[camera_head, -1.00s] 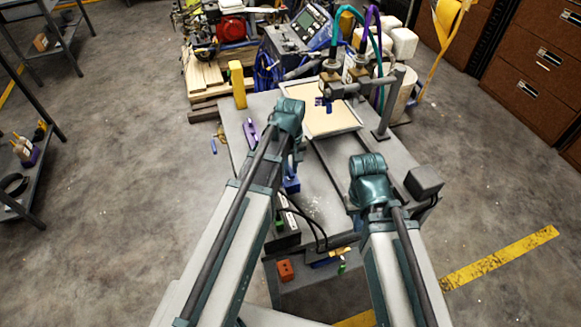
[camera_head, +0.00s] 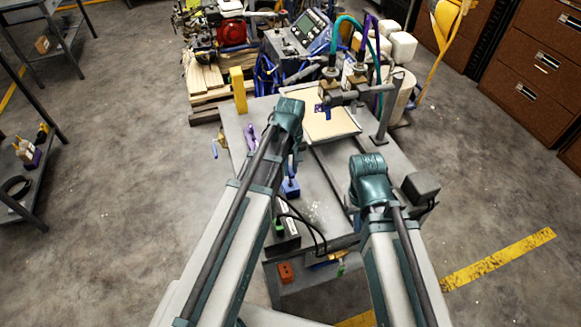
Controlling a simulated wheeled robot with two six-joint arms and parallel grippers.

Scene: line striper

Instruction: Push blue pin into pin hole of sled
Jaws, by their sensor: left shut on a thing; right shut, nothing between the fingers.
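My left gripper (camera_head: 291,172) points down over the left part of the grey work surface (camera_head: 312,181), behind its own arm. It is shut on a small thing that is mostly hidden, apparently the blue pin. A blue piece (camera_head: 290,188) shows right at its fingertips. Whether this piece also touches the surface cannot be told. My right gripper is hidden behind its own arm, whose teal joint (camera_head: 368,180) covers the surface's right side. I cannot make out the sled's pin hole. A small blue part (camera_head: 322,107) sits at the crossbar, well beyond my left gripper.
A shallow tray (camera_head: 350,136) lies at the far end, below a dark crossbar and post (camera_head: 382,120). A purple object (camera_head: 250,137) and a yellow block (camera_head: 238,90) stand at the left edge. A dark box (camera_head: 424,185) is at the right. An orange block (camera_head: 285,272) sits in front.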

